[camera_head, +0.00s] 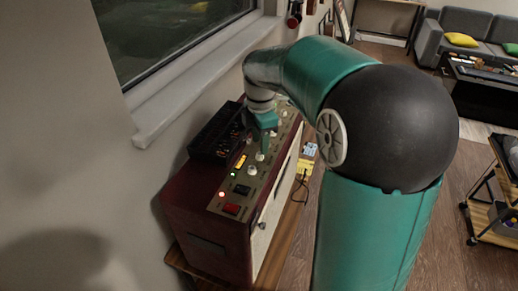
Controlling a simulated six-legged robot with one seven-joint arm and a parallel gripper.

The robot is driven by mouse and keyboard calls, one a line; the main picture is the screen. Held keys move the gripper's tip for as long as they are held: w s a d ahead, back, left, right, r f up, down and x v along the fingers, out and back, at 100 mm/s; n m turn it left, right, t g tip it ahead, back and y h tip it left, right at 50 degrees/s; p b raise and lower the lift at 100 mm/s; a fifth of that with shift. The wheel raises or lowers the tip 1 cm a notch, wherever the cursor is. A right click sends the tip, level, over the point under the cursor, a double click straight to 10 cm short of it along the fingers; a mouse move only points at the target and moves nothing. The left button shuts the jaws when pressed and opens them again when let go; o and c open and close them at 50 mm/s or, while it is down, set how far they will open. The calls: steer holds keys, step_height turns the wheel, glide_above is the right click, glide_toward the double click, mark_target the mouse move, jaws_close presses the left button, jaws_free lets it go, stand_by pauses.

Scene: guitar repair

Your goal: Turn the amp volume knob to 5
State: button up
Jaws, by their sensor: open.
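The amp (205,215) is a dark red cabinet by the wall, with a tan control panel on its top edge. White knobs show in a row on the panel, with one knob (252,170) just in front of my gripper and another knob (259,156) closer to it. My gripper (264,143) is over the panel, its green finger pointing down among the knobs. It is open. I cannot tell whether it touches a knob or which knob is the volume. Knob markings are too small to read, and my arm hides the far part of the panel.
A black device (213,133) lies on the amp beside the panel. A red switch (232,209) and lit indicators are at the panel's near end. A window sill (170,100) juts out above left. A yellow box (305,165) stands right of the amp. A wheeled cart (492,215) stands far right.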

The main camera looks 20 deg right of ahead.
mark_target(260, 156)
steer(key=shift+f, duration=1.85)
steer(key=shift+c, duration=0.2)
steer(key=shift+s, duration=0.1)
jaws_close()
steer(key=shift+m, duration=0.3)
